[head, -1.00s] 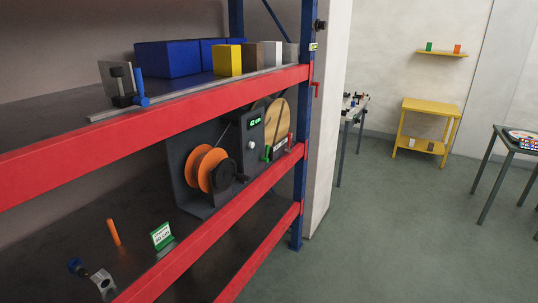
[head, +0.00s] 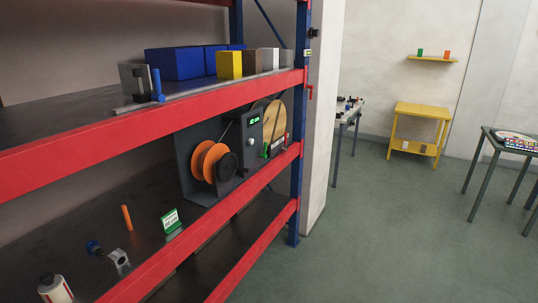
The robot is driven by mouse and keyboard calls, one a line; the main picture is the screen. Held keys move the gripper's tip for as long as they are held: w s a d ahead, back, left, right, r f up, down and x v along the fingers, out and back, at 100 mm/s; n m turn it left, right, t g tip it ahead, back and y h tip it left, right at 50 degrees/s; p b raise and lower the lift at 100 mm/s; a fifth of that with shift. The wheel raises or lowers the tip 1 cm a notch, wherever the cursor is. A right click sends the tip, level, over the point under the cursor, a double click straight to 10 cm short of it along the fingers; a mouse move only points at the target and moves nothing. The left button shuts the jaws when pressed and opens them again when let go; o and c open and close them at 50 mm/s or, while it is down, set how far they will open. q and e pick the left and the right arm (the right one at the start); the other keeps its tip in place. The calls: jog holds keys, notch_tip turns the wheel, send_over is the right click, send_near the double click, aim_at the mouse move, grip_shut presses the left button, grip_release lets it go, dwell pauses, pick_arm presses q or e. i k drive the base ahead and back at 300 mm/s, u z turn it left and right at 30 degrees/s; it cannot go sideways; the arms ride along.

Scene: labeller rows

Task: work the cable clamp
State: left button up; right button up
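No gripper of mine is in view. A dark cable machine stands on the middle shelf, with an orange reel (head: 208,162), a black disc in front of it, a grey panel (head: 250,140) with a lit green display, and a tan disc (head: 275,122) behind. A small green lever (head: 266,151) sits at the panel's right side, by a small dark block. It may be the cable clamp; its position is too small to tell. A grey block with a hole (head: 119,258) lies on the shelf near a blue knob (head: 94,247).
On the upper shelf a blue upright handle (head: 157,85) stands on a rail beside several boxes (head: 175,64). An orange stick (head: 127,217), a green-white sign (head: 171,221) and a white bottle (head: 55,289) are on the shelf. Red beams (head: 200,241) edge the shelves.

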aim_at(264, 156)
jog(key=z, duration=0.9)
jog(key=i, duration=1.95)
jog(key=u, duration=0.65)
jog(key=i, duration=0.85)
jog(key=u, duration=0.9)
